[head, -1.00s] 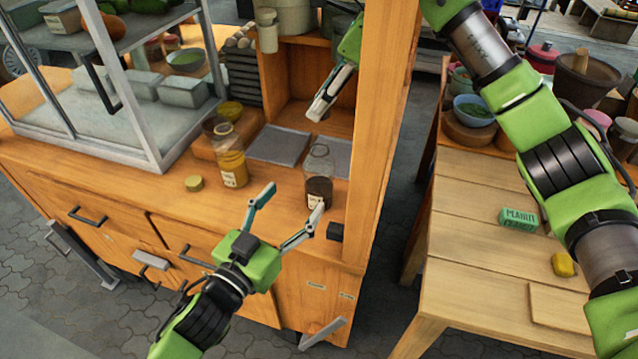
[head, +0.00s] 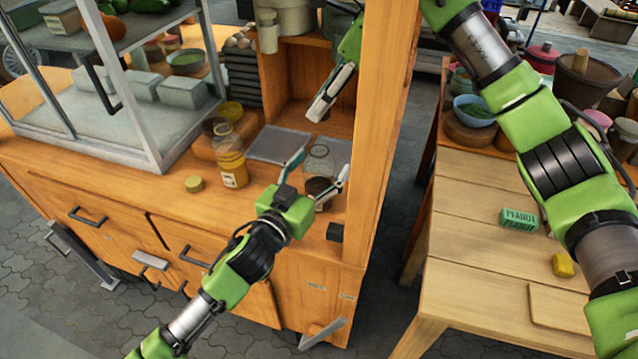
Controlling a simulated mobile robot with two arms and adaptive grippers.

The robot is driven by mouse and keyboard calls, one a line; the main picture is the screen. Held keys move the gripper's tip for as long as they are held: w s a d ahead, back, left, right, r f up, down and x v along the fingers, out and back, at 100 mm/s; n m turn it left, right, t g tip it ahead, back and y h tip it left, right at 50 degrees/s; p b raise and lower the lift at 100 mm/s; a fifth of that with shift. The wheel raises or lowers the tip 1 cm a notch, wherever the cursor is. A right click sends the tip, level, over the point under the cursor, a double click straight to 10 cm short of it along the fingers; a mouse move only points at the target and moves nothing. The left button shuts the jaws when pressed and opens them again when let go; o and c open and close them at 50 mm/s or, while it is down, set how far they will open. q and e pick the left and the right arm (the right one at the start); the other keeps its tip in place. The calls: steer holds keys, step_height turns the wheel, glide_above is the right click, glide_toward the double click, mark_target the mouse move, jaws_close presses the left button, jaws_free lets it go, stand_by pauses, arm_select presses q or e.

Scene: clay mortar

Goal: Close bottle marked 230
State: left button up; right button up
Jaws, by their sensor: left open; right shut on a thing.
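A clear bottle with dark contents (head: 319,160) stands upright on the wooden cart counter, its top open. My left gripper (head: 321,166) is open, its fingers on either side of this bottle; I cannot tell whether they touch it. The gripper hides the bottle's lower front and label. A bottle with yellow contents (head: 231,163) stands to the left; its label is too small to read. A round yellowish lid (head: 195,184) lies on the counter left of it. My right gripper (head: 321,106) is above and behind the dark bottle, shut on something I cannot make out.
A glass display case (head: 140,120) stands at the left of the counter. Grey mats (head: 278,145) lie behind the bottles. A wooden post (head: 383,130) rises close to their right. A separate wooden table (head: 470,240) holds a green box (head: 519,219) and a yellow block (head: 563,264).

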arm_select(q)
steer(key=c, duration=1.7)
arm_select(e)
glide_above(311, 146)
steer(key=d, duration=0.3)
steer(key=shift+w+a+f, duration=0.1)
steer(key=shift+a+f, duration=0.05)
steer(key=shift+f, duration=1.1)
steer(key=shift+a+f, duration=0.1)
steer(key=shift+f, duration=1.1)
steer(key=shift+f, duration=0.1)
steer(key=shift+f, duration=0.75)
steer(key=shift+f, duration=0.55)
arm_select(q)
jaws_close()
arm_select(e)
steer(key=shift+m+t+h, duration=0.3)
steer(key=shift+m+t, duration=0.4)
steer(key=shift+m, duration=0.9)
